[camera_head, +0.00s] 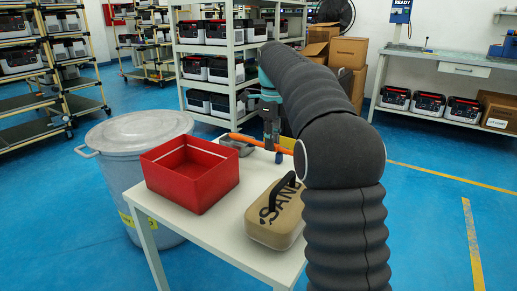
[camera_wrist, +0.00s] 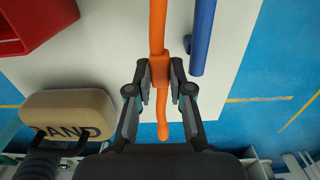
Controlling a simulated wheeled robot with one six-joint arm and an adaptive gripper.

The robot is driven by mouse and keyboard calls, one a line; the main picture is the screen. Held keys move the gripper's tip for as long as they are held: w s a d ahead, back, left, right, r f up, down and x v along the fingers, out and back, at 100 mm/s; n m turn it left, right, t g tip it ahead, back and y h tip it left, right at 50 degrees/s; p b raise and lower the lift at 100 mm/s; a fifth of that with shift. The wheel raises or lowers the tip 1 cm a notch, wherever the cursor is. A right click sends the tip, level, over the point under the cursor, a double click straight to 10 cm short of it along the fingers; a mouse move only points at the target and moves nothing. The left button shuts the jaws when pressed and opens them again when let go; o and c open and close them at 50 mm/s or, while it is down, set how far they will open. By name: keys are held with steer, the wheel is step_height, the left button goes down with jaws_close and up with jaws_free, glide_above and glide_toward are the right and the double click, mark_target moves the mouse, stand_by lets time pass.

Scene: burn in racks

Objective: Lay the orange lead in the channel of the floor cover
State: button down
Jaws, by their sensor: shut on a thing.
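The orange lead (camera_head: 250,139) shows in the head view near the table's back edge, partly behind my arm. In the wrist view the orange lead (camera_wrist: 158,28) runs from the top edge down between the fingers, with its rounded end below them. My gripper (camera_wrist: 159,70) is shut on it; in the head view my gripper (camera_head: 271,138) points down over the table. The lead seems above the tabletop, but its height is hard to tell. I cannot make out the floor cover or its channel in either view.
A white table (camera_head: 185,220) holds a red open bin (camera_head: 190,195) and a tan sandbag-like block (camera_head: 262,232) marked SAND. A blue rod (camera_wrist: 203,40) lies beside the lead. A lidded grey drum (camera_head: 135,160) stands left. Blue floor is open at right.

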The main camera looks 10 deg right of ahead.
steer(key=d+r+p, duration=0.5)
steer(key=d+r, duration=0.2)
steer(key=r, duration=0.1)
steer(key=shift+s+d+r, duration=0.15)
steer(key=shift+s+r, duration=0.05)
steer(key=shift+s, duration=0.2)
stand_by(0.3)
